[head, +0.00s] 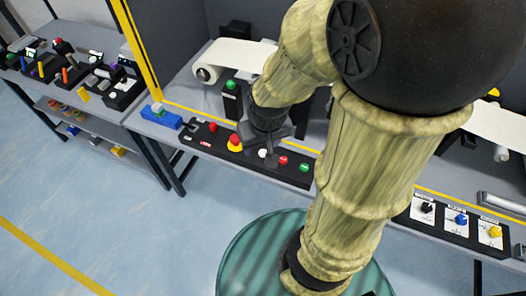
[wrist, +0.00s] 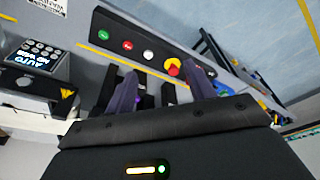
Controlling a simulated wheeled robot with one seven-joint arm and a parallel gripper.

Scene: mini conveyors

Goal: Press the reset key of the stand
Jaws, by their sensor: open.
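A long black button panel (head: 245,152) lies along the table's front edge. In the head view it carries a red mushroom button on a yellow base (head: 234,142), a white button (head: 262,153), a red button (head: 283,160) and a green button (head: 304,168). The wrist view shows the white button (wrist: 149,56) and the mushroom button (wrist: 172,67) beyond my fingertips. I cannot read which one is the reset key. My gripper (head: 268,140) is above the panel's back edge, behind the white button. In the wrist view its two fingers (wrist: 160,82) are apart and empty.
A black box with a green button (head: 231,86) stands behind the panel, near a white conveyor belt (head: 240,53). A keypad display (wrist: 35,55) shows in the wrist view. Another loaded bench stands left.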

